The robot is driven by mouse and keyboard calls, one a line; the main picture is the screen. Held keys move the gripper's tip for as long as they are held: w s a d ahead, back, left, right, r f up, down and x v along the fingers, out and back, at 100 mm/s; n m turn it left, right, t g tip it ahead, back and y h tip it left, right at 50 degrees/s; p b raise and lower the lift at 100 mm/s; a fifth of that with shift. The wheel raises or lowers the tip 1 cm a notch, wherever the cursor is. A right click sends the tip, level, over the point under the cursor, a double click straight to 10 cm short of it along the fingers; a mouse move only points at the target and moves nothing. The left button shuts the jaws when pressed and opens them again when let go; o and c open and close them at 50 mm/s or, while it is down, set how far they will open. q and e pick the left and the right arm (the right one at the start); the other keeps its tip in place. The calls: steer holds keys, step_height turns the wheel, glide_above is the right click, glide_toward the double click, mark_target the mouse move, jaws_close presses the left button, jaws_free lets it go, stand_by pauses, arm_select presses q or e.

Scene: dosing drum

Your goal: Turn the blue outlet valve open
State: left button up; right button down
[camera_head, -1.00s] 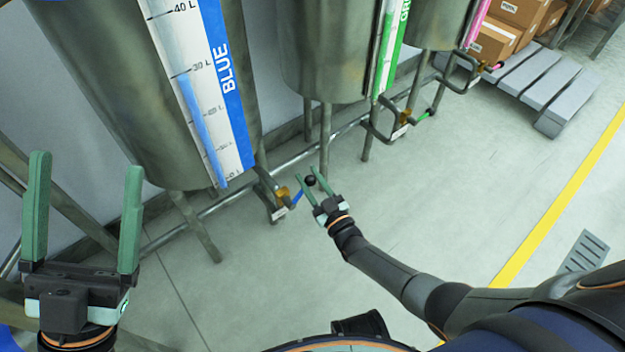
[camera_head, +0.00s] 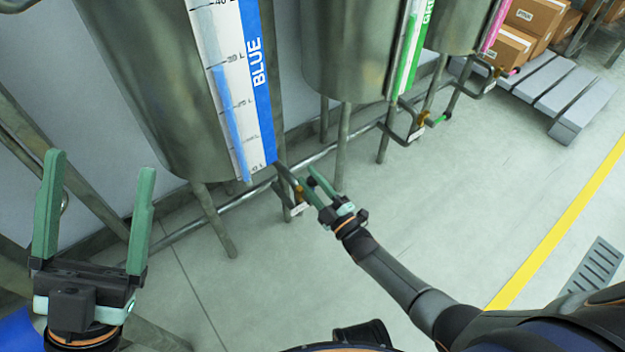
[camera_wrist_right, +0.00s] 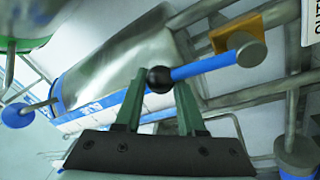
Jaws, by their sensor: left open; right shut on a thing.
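The blue valve handle (camera_wrist_right: 205,67) shows in the right wrist view as a blue rod with a black ball knob (camera_wrist_right: 159,79) at its end. It joins a brass valve body (camera_wrist_right: 237,32) on the outlet pipe. My right gripper (camera_wrist_right: 160,82) is shut on the knob end, the ball between its green fingertips. In the head view, my right gripper (camera_head: 311,180) is at the outlet under the blue tank (camera_head: 150,90) and hides most of the handle. My left gripper (camera_head: 100,163) is open, empty and raised at the left, away from the valve.
The blue tank's level scale (camera_head: 232,95) faces me. A tank with a green label (camera_head: 350,50) stands to its right, with a green-handled valve (camera_head: 440,118). Tank legs and pipes surround the outlets. A grey pallet (camera_head: 560,90) with boxes is at the upper right. The floor between is clear.

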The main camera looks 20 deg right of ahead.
steer(key=shift+s+a+f+n, duration=0.2)
steer(key=shift+a+f+n, duration=0.15)
steer(key=shift+f, duration=0.1)
steer(key=c, duration=0.8)
jaws_free()
steer(key=shift+w+d, duration=0.1)
steer(key=o, duration=0.3)
steer(key=shift+r, duration=0.2)
steer(key=shift+d, duration=0.1)
steer(key=p+v, duration=0.2)
steer(key=v, duration=1)
steer(key=shift+s+p, duration=0.25)
steer(key=shift+p, duration=0.05)
steer(key=shift+r, duration=0.1)
